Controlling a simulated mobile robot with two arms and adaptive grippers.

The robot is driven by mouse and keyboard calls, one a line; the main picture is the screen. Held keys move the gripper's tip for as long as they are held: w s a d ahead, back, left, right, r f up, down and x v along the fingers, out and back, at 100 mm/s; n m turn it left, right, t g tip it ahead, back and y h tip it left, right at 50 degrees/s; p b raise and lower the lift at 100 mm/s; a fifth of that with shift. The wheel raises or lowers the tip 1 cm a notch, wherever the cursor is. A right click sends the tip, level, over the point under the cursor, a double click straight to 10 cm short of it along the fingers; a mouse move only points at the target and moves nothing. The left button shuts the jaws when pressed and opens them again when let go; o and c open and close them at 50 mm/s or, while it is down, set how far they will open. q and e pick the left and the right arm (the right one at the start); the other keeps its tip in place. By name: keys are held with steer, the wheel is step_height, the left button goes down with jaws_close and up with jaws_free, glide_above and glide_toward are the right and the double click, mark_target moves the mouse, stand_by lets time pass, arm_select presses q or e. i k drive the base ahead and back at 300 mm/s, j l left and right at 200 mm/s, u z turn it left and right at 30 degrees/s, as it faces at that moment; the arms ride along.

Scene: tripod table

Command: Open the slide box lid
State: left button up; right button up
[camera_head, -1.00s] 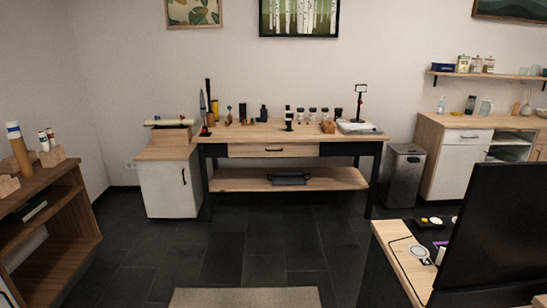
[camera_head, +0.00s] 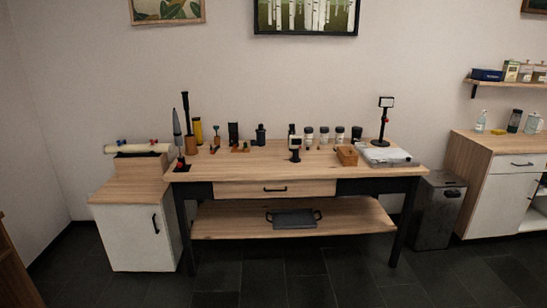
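A small brown wooden box (camera_head: 347,156) stands on the right part of the workbench top (camera_head: 240,162). It may be the slide box, but it is too small to tell how its lid sits. A flat pale grey-white tray or case (camera_head: 385,155) lies just right of it. Neither of my grippers is in view.
The workbench has a closed drawer (camera_head: 274,189) and a lower shelf with a dark tray (camera_head: 293,218). Jars and bottles line its back. A white cabinet (camera_head: 132,237) stands left, a dark bin (camera_head: 437,211) right. Dark floor (camera_head: 260,275) in front is free.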

mark_target(348, 154)
steer(key=i+j+z, duration=0.1)
steer(key=i, duration=1.85)
